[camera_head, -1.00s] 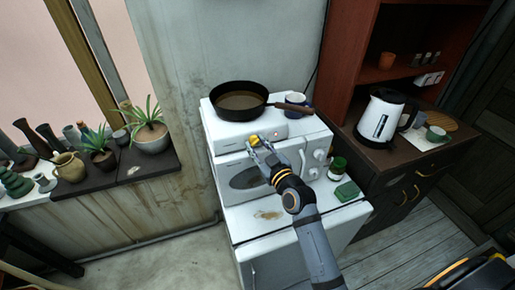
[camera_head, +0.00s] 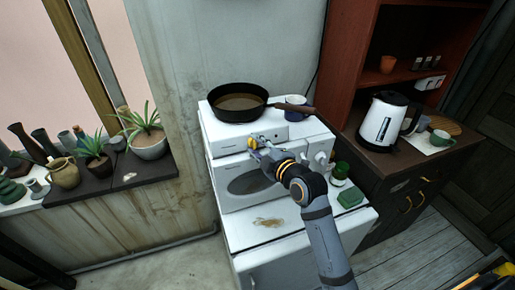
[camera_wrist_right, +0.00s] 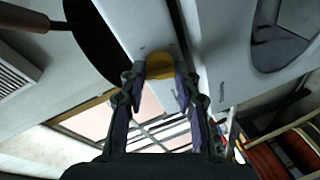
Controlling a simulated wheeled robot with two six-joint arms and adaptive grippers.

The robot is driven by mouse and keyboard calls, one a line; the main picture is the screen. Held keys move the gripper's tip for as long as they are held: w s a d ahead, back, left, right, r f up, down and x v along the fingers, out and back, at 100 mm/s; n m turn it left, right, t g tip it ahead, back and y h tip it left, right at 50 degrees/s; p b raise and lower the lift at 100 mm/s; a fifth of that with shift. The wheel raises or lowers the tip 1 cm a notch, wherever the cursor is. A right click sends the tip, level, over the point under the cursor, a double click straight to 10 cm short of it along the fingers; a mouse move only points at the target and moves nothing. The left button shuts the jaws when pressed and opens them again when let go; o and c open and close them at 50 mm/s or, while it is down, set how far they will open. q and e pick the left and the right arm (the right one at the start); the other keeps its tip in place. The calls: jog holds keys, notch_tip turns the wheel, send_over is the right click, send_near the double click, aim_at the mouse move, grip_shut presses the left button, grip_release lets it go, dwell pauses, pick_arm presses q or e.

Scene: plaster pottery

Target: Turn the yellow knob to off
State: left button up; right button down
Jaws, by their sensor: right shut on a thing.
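The yellow knob (camera_head: 252,143) is on the front face of a white hot plate (camera_head: 222,134). My right gripper (camera_head: 257,145) is at the knob and partly covers it. In the right wrist view the yellow knob (camera_wrist_right: 160,64) sits between the fingertips of my right gripper (camera_wrist_right: 160,76), which is shut on it. The knob's pointer and its off mark cannot be made out. My left gripper is not in view.
A dark frying pan (camera_head: 238,103) stands on the hot plate, beside a blue and white mug (camera_head: 295,101). Below is a white microwave (camera_head: 226,190). A green jar (camera_head: 340,171) and a green block (camera_head: 350,197) are to the right, near a kettle (camera_head: 383,119).

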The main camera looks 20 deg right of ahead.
jog(key=shift+r+n, duration=0.2)
jog(key=shift+n, duration=0.8)
jog(key=c, duration=1)
grip_release()
jog(key=shift+f, duration=0.1)
jog(key=shift+s+d, duration=0.1)
jog(key=shift+s, duration=0.3)
jog(key=v, duration=0.6)
jog(key=shift+s+r, duration=0.3)
